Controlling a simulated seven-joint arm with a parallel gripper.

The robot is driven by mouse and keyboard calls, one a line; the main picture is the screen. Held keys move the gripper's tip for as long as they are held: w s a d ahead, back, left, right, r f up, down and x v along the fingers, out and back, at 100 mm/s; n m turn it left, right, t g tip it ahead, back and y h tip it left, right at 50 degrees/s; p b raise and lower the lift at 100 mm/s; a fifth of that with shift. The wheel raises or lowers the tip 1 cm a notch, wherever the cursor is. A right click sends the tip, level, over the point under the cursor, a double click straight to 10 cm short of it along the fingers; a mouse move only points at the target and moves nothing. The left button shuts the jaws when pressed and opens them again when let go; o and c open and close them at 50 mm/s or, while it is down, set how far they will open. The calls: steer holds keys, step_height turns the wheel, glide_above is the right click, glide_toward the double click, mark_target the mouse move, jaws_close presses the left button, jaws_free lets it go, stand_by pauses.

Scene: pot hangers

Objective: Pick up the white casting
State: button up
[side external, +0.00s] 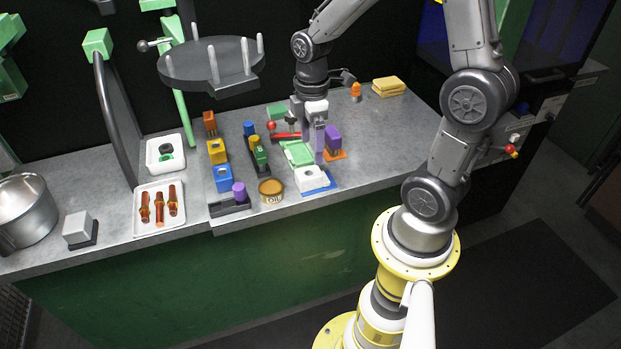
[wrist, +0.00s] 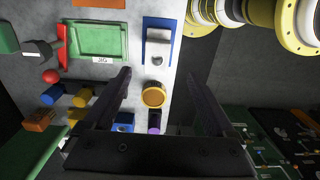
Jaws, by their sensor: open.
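The white casting (side external: 311,178) is a pale block with a round recess, resting on a blue tray (side external: 321,189) near the bench's front edge. It also shows in the wrist view (wrist: 158,50), beyond my fingertips. My gripper (side external: 309,140) points down above the green tray and the casting. In the wrist view my gripper (wrist: 158,76) is open, its two dark fingers wide apart with nothing held between them. The casting lies roughly in line with the gap, apart from both fingers.
A green tray (side external: 298,153), an orange-brown tin (side external: 271,190) and a purple block (side external: 333,138) stand close to the casting. Coloured blocks (side external: 218,151) crowd the left. A round pegged rack (side external: 210,68) overhangs the bench. The bench's right end has free room.

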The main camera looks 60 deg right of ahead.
mark_target(310, 173)
steer(key=f, duration=0.9)
steer(key=shift+w+d+f, duration=0.15)
steer(key=shift+w+f, duration=0.05)
steer(key=shift+f, duration=0.2)
steer(key=shift+c, duration=0.2)
jaws_close()
